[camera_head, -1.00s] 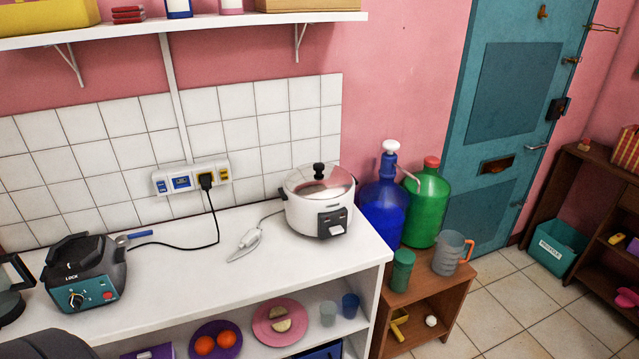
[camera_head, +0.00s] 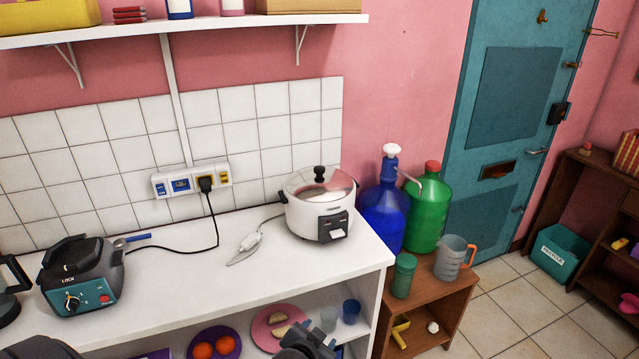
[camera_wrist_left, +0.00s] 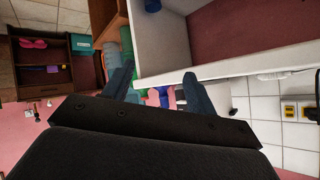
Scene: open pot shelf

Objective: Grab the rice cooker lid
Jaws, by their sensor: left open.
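The rice cooker (camera_head: 320,217) is white with dark side handles and stands at the right end of the white counter. Its clear domed lid (camera_head: 318,185) with a black knob (camera_head: 319,174) sits on top. My left gripper (camera_head: 322,340) shows at the bottom edge of the head view, below and in front of the cooker and apart from it. In the left wrist view its two fingers are spread with nothing held between them (camera_wrist_left: 158,82). I cannot clearly make out the cooker or lid in that view. My right gripper is not in view.
A white shelf (camera_head: 220,22) hangs above. Left on the counter (camera_head: 170,275) stands a dark teal appliance (camera_head: 82,277). Blue (camera_head: 384,215) and green bottles (camera_head: 428,213) stand right.

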